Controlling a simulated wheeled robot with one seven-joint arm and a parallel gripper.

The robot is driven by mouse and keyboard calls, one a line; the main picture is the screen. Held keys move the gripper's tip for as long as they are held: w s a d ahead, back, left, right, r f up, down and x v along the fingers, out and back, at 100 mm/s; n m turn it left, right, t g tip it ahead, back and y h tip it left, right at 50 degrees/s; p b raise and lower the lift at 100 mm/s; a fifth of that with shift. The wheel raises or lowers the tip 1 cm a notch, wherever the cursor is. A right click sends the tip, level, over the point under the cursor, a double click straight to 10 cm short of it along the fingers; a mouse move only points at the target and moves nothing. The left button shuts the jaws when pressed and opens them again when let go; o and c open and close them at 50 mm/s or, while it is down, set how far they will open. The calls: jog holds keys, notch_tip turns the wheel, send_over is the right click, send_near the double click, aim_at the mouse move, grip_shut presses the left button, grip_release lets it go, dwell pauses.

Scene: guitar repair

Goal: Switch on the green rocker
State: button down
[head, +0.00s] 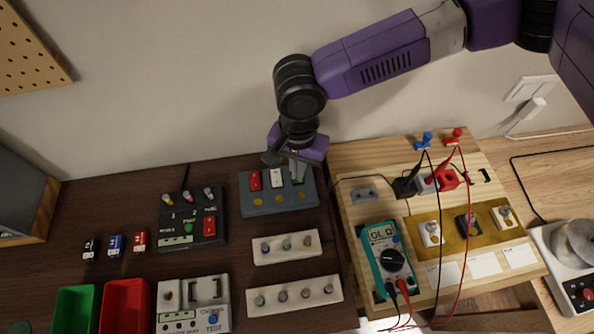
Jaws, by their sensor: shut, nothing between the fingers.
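A blue-grey switch box (280,207) lies on the dark bench in the head view. It carries a red rocker (254,181), a white rocker (277,178) and, on the right, a green rocker (299,178). A round amber spot sits below each rocker. My gripper (297,170) points down from above, shut and empty, with its tips at the green rocker. The gripper covers part of this rocker. I cannot tell whether the tips touch it or which way it is tilted.
A black pedal with knobs (193,220) stands left of the box. Two pale strips with knobs (286,246) lie in front. On the right, a wooden board (350,216) bears a teal multimeter (390,258) with red and black leads. Green and red bins (124,303) stand front left.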

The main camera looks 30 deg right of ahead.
jog(key=shift+f, duration=0.4)
notch_tip(320, 180, up, 7)
jog(key=p, duration=0.6)
jog(key=shift+p, duration=0.35)
dwell(0.7)
